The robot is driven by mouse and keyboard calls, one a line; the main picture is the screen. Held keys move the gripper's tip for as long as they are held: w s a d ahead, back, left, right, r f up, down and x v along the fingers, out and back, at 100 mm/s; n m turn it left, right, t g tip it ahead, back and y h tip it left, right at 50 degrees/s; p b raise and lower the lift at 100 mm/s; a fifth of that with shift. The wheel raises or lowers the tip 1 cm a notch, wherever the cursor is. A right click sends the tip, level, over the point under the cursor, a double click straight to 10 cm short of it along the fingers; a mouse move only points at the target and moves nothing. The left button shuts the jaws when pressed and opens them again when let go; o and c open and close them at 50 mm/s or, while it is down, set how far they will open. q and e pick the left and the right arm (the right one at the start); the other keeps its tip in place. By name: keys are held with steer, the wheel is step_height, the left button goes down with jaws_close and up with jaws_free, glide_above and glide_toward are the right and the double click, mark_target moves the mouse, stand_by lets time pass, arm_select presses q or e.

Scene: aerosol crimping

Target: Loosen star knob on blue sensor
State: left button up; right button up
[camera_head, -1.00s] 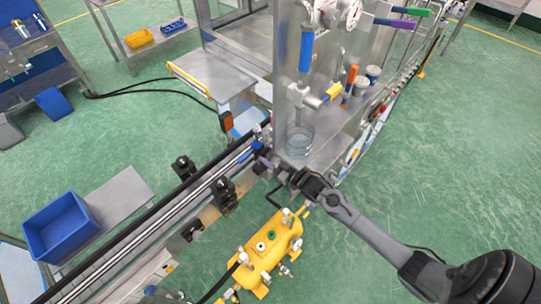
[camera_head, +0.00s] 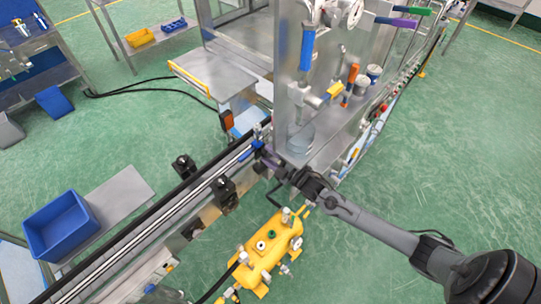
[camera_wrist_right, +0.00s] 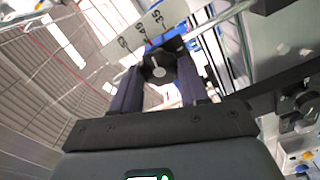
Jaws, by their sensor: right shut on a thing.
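The blue sensor (camera_head: 257,145) sits on the rail beside the machine's metal column. In the right wrist view the blue sensor (camera_wrist_right: 168,42) shows behind its black star knob (camera_wrist_right: 158,66), which has a pale centre. My right gripper (camera_head: 272,161) reaches the sensor from the lower right. In the right wrist view its two dark fingers (camera_wrist_right: 158,82) stand on either side of the knob and are shut on it. In the head view the knob is hidden or too small to tell. My left gripper is not in view.
A numbered metal scale (camera_wrist_right: 140,35) lies beside the sensor. The conveyor rail (camera_head: 150,222) with black clamps (camera_head: 225,192) runs to the lower left. A glass cylinder (camera_head: 300,140) is close behind the gripper.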

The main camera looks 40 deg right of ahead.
steer(key=shift+n, duration=0.9)
steer(key=o, duration=1.1)
steer(key=shift+c, duration=0.2)
steer(key=shift+s+d+f, duration=0.1)
steer(key=shift+s, duration=0.55)
steer(key=s+d, duration=0.1)
steer(key=s, duration=0.8)
steer(key=shift+s+b, duration=0.2)
steer(key=shift+b, duration=0.2)
